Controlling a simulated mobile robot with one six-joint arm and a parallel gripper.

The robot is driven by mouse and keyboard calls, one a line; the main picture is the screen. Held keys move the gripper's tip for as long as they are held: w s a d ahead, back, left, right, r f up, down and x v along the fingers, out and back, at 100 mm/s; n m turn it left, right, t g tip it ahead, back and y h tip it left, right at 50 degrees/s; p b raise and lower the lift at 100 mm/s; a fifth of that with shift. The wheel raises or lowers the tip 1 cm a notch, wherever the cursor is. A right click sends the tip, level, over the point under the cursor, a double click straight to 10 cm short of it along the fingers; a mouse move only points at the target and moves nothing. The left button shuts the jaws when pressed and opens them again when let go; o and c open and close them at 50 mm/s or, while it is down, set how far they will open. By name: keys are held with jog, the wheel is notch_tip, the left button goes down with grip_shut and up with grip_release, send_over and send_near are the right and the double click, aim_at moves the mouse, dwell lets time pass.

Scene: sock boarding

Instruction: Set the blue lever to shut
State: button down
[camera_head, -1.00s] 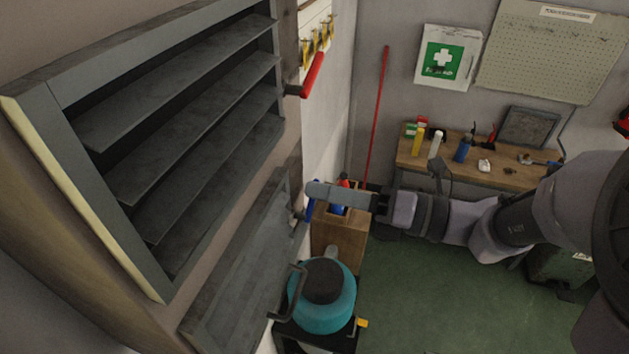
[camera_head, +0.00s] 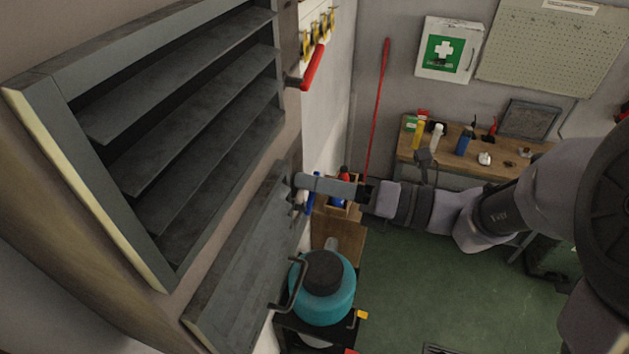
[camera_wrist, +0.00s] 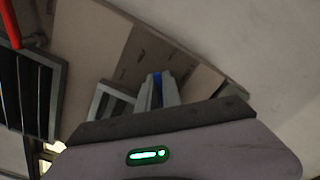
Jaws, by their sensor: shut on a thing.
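The blue lever (camera_head: 309,190) is at the right side of the lower grey louver (camera_head: 240,262), low on the left wall. My gripper (camera_head: 303,182) reaches left to it and is shut on it, hiding part of it. In the wrist view a strip of the blue lever (camera_wrist: 157,90) shows between my two grey fingers. The lower louver is seen at a steep slant, so its slat angle is hard to read.
The upper louver (camera_head: 66,84) has wide-open slats and a red lever (camera_head: 313,66). A teal tank (camera_head: 327,296) stands below my gripper. A wooden box with bottles (camera_head: 340,203) is close behind it.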

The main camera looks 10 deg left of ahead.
jog(key=n+b, duration=0.1)
jog(key=n, duration=0.1)
jog(key=s+n+b, duration=0.1)
jog(key=n+b, duration=0.1)
jog(key=shift+s+r, duration=0.1)
jog(key=shift+r, duration=0.3)
jog(key=shift+s+r+n+b, duration=0.15)
jog(key=shift+s+n+b, duration=0.05)
jog(key=shift+n+b, duration=0.45)
jog(key=shift+s+r+n+b, duration=0.2)
jog(key=shift+n+b, duration=0.3)
jog(key=shift+n, duration=0.25)
jog(key=c, duration=1.5)
grip_release()
jog(key=shift+a, duration=0.1)
jog(key=shift+f, duration=0.15)
